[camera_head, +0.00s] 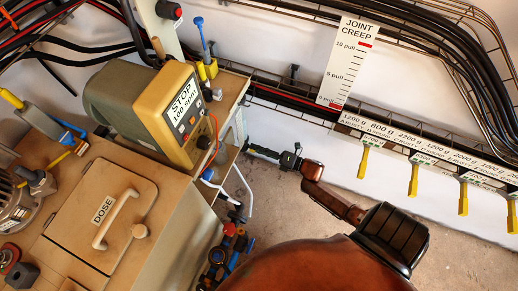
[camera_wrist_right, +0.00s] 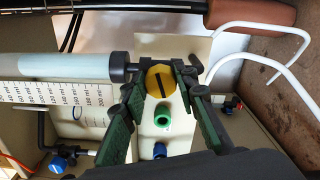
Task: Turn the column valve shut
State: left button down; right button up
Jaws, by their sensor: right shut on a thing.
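The column valve is a round yellow knob (camera_wrist_right: 153,86) with a slanted black bar, in the right wrist view. It sits at the right end of a clear column (camera_wrist_right: 65,67) with pale blue contents, which lies across that picture. My right gripper (camera_wrist_right: 161,77) has its green-padded fingers on both sides of the knob and is shut on it. In the head view my right gripper (camera_head: 248,149) reaches the side of the bench, and the valve is hidden there. My left gripper is not in view.
A white scale card (camera_wrist_right: 55,93) is beside the column. Green (camera_wrist_right: 163,116) and blue fittings are below the knob. Bent white tubes (camera_wrist_right: 265,60) are to the right. In the head view a STOP box (camera_head: 185,115) stands on the bench, and yellow-handled tools (camera_head: 363,162) hang on the wall rail.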

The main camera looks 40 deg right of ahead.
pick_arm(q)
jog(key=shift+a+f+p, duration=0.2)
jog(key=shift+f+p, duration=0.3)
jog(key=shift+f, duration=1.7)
pick_arm(e)
jog(key=shift+d+f+m, duration=0.1)
jog(key=shift+m, duration=1.8)
jog(key=o, duration=1.1)
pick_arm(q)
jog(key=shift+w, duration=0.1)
pick_arm(e)
jog(key=shift+o, duration=0.2)
jog(key=shift+s, duration=0.1)
jog(key=v, duration=1.1)
jog(key=shift+s+d, duration=0.15)
jog(key=shift+s, duration=0.25)
jog(key=shift+f, duration=0.1)
